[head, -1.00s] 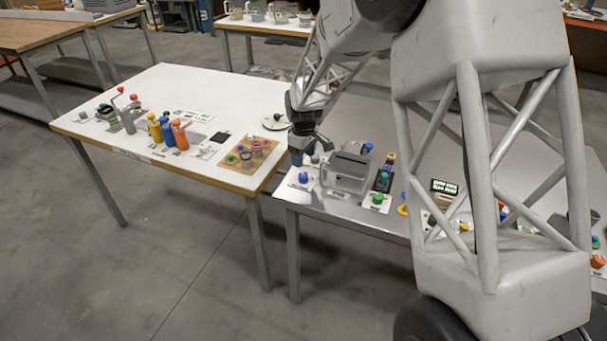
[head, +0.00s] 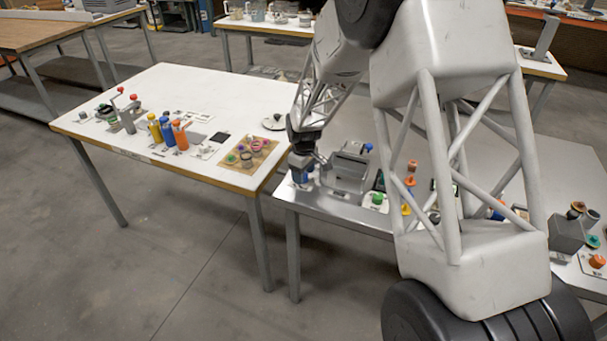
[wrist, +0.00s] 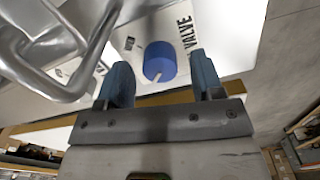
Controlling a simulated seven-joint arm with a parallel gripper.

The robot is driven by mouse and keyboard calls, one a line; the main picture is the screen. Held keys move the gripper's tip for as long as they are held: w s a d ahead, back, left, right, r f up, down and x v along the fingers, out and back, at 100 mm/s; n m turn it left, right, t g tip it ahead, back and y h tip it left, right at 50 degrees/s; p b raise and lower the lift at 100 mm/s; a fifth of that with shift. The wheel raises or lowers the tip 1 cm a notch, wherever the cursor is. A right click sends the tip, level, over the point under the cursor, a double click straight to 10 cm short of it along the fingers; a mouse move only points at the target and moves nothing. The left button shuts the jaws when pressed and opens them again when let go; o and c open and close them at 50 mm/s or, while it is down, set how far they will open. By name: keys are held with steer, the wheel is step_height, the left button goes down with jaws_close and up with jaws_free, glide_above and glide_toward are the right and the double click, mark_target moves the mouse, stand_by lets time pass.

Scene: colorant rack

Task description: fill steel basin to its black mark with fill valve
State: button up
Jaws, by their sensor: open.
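The fill valve is a round blue knob (wrist: 160,62) with a white pointer line, on a white plate lettered VALVE. My gripper (wrist: 160,78) is open, its blue-padded fingers to the left and right of the knob in the wrist view. I cannot tell whether they touch it. In the head view my gripper (head: 302,174) is at the front left corner of the steel table and hides most of the knob. The steel basin (head: 345,170) stands just right of it. Its black mark and water level cannot be made out.
A bent steel tube (wrist: 75,85) runs close to the left finger in the wrist view. A green knob (head: 376,198) and other coloured controls line the table to the right, partly behind my arm. A white table (head: 215,95) with bottles adjoins on the left.

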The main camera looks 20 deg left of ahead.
steer(key=shift+f, duration=0.3)
steer(key=c, duration=0.9)
steer(key=shift+m, duration=2)
